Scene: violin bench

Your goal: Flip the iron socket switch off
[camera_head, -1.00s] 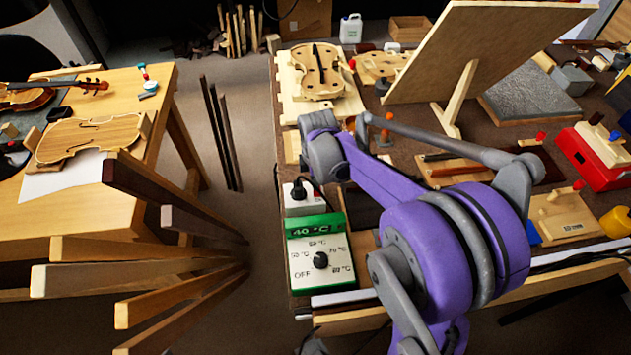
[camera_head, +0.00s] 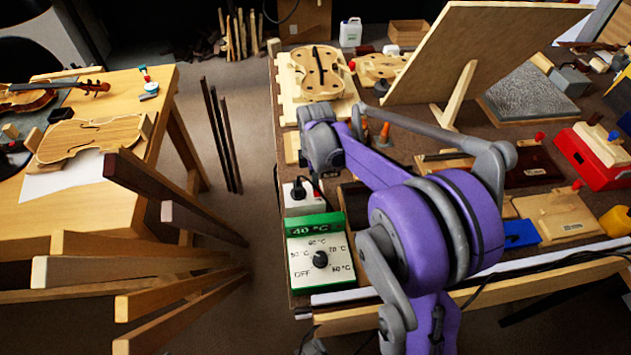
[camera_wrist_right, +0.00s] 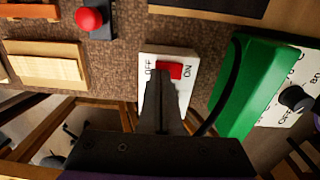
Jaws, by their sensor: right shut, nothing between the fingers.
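The iron socket (camera_wrist_right: 150,55) is a small white box marked OFF on the left and ON on the right in the right wrist view. Its red switch (camera_wrist_right: 174,70) lies between the words. My right gripper (camera_wrist_right: 165,82) is shut and empty, its fingertips over the lower edge of the switch and hiding part of it. I cannot tell contact or which way the rocker is tilted. In the head view the white socket (camera_head: 302,203) shows beside my right arm, with a black plug in it; the fingertips are not clear there. My left gripper is not in view.
A green and white temperature box (camera_head: 320,258) with a black knob stands right in front of the socket; its green side also shows in the wrist view (camera_wrist_right: 248,85). A black cable runs beside the socket. A red knob (camera_wrist_right: 90,18) and wood blocks lie nearby.

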